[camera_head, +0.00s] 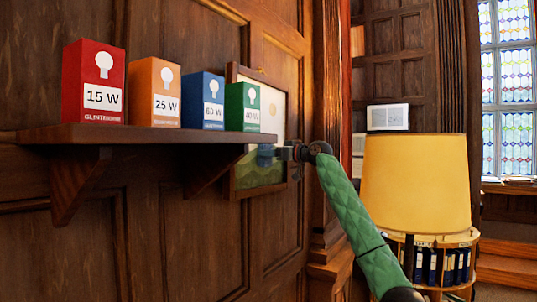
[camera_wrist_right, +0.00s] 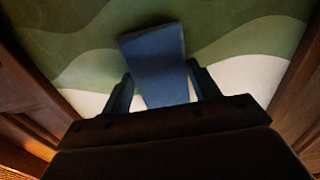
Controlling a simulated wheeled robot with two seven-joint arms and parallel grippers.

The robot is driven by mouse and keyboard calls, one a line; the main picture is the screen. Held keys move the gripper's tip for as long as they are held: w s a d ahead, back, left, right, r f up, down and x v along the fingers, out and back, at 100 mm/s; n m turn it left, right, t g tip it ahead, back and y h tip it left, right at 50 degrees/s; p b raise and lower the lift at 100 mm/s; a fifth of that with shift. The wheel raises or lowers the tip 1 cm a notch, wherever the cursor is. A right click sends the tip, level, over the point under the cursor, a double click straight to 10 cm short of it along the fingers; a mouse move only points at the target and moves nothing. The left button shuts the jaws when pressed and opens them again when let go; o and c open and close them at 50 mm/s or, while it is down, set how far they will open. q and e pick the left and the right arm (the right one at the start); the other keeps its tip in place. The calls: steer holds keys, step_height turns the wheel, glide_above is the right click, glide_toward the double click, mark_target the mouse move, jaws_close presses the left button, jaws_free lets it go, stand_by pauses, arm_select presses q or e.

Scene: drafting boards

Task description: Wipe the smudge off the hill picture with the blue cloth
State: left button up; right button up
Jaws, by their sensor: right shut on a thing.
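The hill picture (camera_head: 272,108) hangs on the panelled wall in a dark wooden frame, partly behind the shelf and a green box. Its green and pale hills (camera_wrist_right: 235,42) fill the upper part of the right wrist view. My right gripper (camera_head: 285,153) is at the picture's right side, shut on the blue cloth (camera_head: 264,157). The cloth (camera_wrist_right: 155,62) sticks out from between the fingers over the hills; I cannot tell if it touches the picture. I see no smudge; the cloth and gripper cover part of the picture. My left gripper is not in view.
A wooden shelf (camera_head: 130,136) juts out left of the picture, bearing a red box (camera_head: 93,68), an orange box (camera_head: 153,75), a blue box (camera_head: 202,88) and a green box (camera_head: 242,97). A yellow lampshade (camera_head: 415,180) stands right of my arm.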

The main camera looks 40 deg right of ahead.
mark_target(245, 149)
steer(key=d, duration=0.1)
steer(key=w+d, duration=0.1)
steer(key=d, duration=0.1)
steer(key=shift+w+d+f, duration=0.15)
steer(key=shift+w+f, duration=0.05)
steer(key=shift+f, duration=0.1)
stand_by(0.3)
steer(key=shift+s+a+r+b, duration=0.35)
steer(key=shift+s+a, duration=0.3)
steer(key=shift+a, duration=0.95)
steer(key=shift+s+a+r+b, duration=0.1)
steer(key=shift+s+a+b, duration=0.5)
steer(key=shift+a, duration=1)
steer(key=shift+s+a+r+b, duration=0.3)
steer(key=shift+s+a, duration=0.45)
steer(key=shift+a, duration=0.85)
steer(key=shift+s+a+r, duration=0.1)
steer(key=shift+s+a, duration=0.15)
steer(key=shift+a, duration=0.35)
steer(key=shift+s+a+r, duration=0.1)
steer(key=shift+s+a, duration=0.15)
steer(key=shift+a, duration=0.4)
steer(key=shift+s+a+r, duration=0.1)
steer(key=shift+s+a, duration=0.15)
steer(key=shift+a, duration=0.35)
